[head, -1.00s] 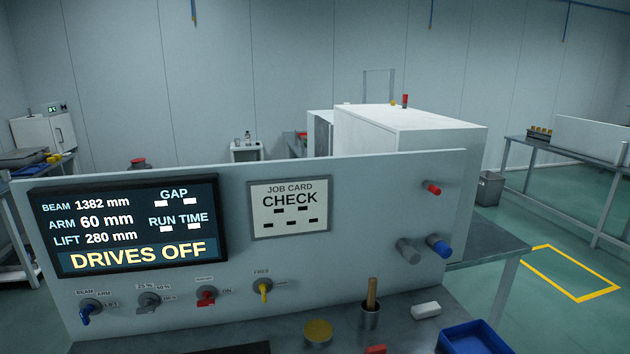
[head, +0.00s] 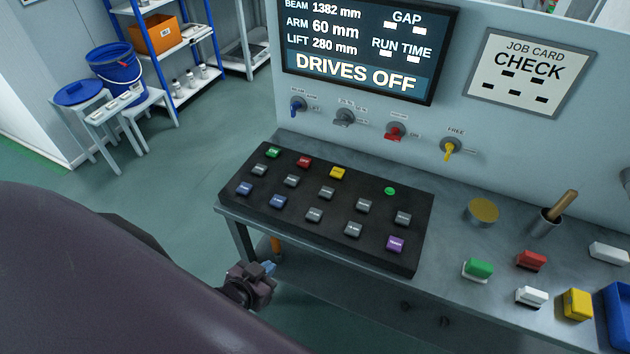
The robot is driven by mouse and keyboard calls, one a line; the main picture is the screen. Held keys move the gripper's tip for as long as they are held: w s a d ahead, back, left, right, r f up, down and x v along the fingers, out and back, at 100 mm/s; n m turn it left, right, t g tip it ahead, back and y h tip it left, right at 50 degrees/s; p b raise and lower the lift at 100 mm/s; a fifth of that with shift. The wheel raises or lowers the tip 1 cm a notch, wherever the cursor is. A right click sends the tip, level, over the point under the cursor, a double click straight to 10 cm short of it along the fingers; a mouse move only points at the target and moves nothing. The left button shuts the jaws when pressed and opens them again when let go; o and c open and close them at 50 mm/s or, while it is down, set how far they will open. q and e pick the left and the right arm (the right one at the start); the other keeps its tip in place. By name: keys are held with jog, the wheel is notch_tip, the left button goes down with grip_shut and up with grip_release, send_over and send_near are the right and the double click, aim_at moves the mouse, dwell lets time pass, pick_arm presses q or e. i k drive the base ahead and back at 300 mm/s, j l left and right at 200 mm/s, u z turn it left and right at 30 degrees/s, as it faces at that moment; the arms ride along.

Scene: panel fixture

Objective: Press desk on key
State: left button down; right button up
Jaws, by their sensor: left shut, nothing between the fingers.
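The black key desk (head: 262,199) lies on the bench below the panel and bears several coloured keys. The green key (head: 272,152), its label seemingly ON, is at the desk's far left corner, with a red key (head: 304,162) to its right. A round green button or lamp (head: 390,191) sits farther right. The display (head: 362,50) reads DRIVES OFF. My left gripper (head: 267,269) is shut and empty, in front of the bench's near edge, well apart from the green key. My right gripper is out of view.
Knobs and switches (head: 396,131) line the panel above the desk. Coloured blocks (head: 478,268), a yellow-topped tin (head: 482,210) and a cup with a wooden handle (head: 552,221) stand right of the desk. Above the keys the space is clear.

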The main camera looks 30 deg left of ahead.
aim_at(274, 152)
jog(key=j+u, duration=0.2)
jog(key=u, duration=0.45)
